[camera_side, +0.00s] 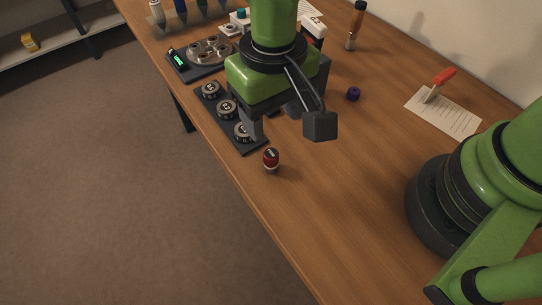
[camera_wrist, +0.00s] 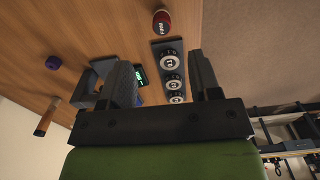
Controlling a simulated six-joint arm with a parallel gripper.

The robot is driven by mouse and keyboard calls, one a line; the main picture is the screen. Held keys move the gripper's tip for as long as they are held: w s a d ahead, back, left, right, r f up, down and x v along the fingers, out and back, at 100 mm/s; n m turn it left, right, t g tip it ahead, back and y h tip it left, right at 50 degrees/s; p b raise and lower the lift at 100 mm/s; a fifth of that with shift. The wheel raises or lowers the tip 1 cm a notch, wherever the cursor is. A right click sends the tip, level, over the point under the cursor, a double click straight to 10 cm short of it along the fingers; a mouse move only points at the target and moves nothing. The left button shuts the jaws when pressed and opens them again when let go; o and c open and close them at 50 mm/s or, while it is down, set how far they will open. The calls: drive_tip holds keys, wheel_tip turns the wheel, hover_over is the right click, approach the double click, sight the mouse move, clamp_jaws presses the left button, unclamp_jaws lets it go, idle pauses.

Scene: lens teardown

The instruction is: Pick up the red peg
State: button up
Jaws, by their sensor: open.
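The red peg (camera_side: 271,158) is a short red cylinder with a dark top and a pale base. It stands on the wooden table near its front edge, just beyond the near end of a dark strip of round dials. In the wrist view the red peg (camera_wrist: 162,21) is at the top centre, ahead of the fingers. My gripper (camera_side: 268,120) hangs above the strip, behind the peg and apart from it. In the wrist view my gripper (camera_wrist: 163,72) has its two fingers spread with nothing between them. The far finger is partly hidden in the side view.
The dial strip (camera_side: 213,104) lies under my gripper. A device with a green display (camera_side: 180,62) sits behind it. Table right of the peg is clear.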

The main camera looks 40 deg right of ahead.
sight(271, 153)
wheel_tip(271, 153, down, 12)
drive_tip(key=shift+a+r, duration=0.1)
drive_tip(key=shift+r, duration=0.15)
idle(0.3)
drive_tip(key=shift+c, duration=0.2)
drive_tip(key=c, duration=1)
